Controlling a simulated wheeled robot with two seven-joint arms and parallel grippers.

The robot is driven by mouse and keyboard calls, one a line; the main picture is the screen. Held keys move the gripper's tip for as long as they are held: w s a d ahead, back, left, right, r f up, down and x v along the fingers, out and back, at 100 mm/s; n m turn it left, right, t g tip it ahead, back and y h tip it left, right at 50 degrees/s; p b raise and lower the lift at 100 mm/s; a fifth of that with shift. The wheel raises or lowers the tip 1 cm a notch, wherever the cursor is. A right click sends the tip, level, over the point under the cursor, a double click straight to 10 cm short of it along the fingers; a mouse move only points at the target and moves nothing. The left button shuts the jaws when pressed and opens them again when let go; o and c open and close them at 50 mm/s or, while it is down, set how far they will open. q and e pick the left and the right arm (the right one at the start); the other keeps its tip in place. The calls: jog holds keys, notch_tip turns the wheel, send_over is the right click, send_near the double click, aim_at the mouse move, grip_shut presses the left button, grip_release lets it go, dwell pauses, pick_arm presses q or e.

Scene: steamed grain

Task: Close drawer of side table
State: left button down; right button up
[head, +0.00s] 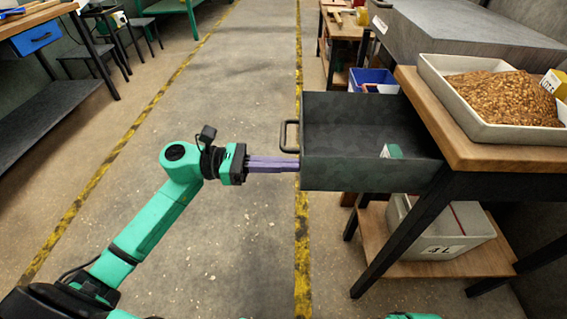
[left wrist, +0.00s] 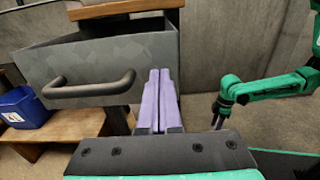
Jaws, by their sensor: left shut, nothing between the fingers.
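The side table (head: 471,150) stands at the right, with a wooden top and dark legs. Its dark grey drawer (head: 372,175) is pulled out to the left, with a small green and white item (head: 391,151) inside. The drawer's dark bar handle (head: 289,136) is on its front face. My left gripper (head: 297,163) is shut and empty, its purple fingers pointing at the drawer front below the handle in the head view. The tips (left wrist: 159,72) look at or very near the front; contact is unclear. My right gripper (left wrist: 219,112) shows small in the left wrist view; its jaws are unclear.
A tray of grain (head: 478,126) sits on the table top. A white bin (head: 437,228) stands on the lower shelf, and a blue bin (head: 373,78) is behind the drawer. The floor left of the drawer is clear. A workbench (head: 50,48) stands far left.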

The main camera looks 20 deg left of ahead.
aim_at(418, 168)
pick_arm(q)
jog(key=b+x, duration=0.2)
jog(key=x, duration=0.7)
jog(key=b+x, duration=0.1)
jog(key=x, duration=1.2)
jog(key=shift+b, duration=0.4)
jog(key=x, duration=0.3)
jog(key=shift+w+d, duration=0.1)
jog(key=shift+d, duration=0.2)
jog(key=shift+d+b, duration=0.3)
jog(key=shift+r, duration=0.2)
pick_arm(e)
notch_tip(418, 168, up, 8)
jog(key=a+t+y, duration=0.1)
jog(key=a, duration=0.2)
jog(key=shift+w+n+t, duration=0.3)
jog(key=shift+w, duration=0.15)
